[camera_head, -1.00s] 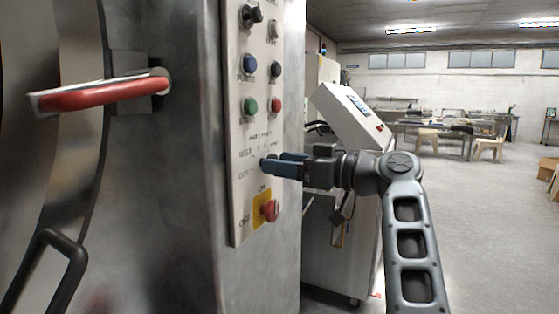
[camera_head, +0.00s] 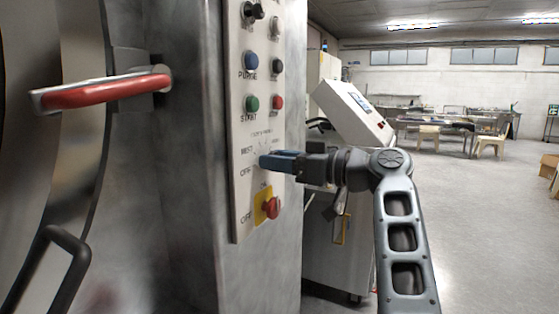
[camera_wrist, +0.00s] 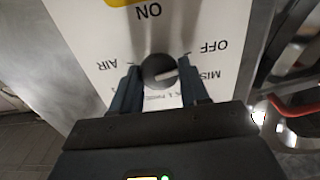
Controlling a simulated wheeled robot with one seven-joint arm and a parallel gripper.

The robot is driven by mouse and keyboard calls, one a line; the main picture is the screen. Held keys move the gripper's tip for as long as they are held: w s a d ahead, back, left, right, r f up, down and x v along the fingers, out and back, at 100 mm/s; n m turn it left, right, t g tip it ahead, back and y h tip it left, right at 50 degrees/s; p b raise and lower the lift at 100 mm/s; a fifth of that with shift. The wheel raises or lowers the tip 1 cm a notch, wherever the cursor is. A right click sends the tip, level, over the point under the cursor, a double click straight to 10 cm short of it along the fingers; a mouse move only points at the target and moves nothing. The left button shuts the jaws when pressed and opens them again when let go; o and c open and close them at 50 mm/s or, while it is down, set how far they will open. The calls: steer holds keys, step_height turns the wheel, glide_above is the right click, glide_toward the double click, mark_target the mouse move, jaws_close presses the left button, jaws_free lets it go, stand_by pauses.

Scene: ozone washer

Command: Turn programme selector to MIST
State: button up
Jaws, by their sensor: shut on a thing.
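The programme selector (camera_wrist: 159,70) is a round dark knob with a pale pointer line, on the white control panel (camera_wrist: 88,22). In the wrist view the panel shows upside down, with AIR at the left and OFF and MIST at the right. The pointer line points to the right, toward the OFF and MIST side; I cannot tell which mark it meets. My gripper (camera_wrist: 160,88) is shut on the selector, one blue finger on each side of it. In the head view my gripper (camera_head: 264,161) is at the panel and mostly hides the selector.
A red knob (camera_head: 271,207) on a yellow plate sits just below my gripper. Above are a green button (camera_head: 252,103), a red button (camera_head: 278,102) and a blue button (camera_head: 250,61). A red door handle (camera_head: 105,91) juts out at the left. Open floor lies at the right.

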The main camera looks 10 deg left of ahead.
steer(key=shift+m, duration=0.3)
steer(key=shift+w+d+m+p, duration=0.1)
steer(key=shift+m+p, duration=0.55)
steer(key=shift+m, duration=1.15)
steer(key=shift+w+m+p, duration=0.1)
steer(key=shift+m+p, duration=0.55)
steer(key=shift+m, duration=1.15)
steer(key=shift+f, duration=0.1)
steer(key=o, duration=1)
steer(key=shift+b+v, duration=0.65)
steer(key=shift+v, duration=3.25)
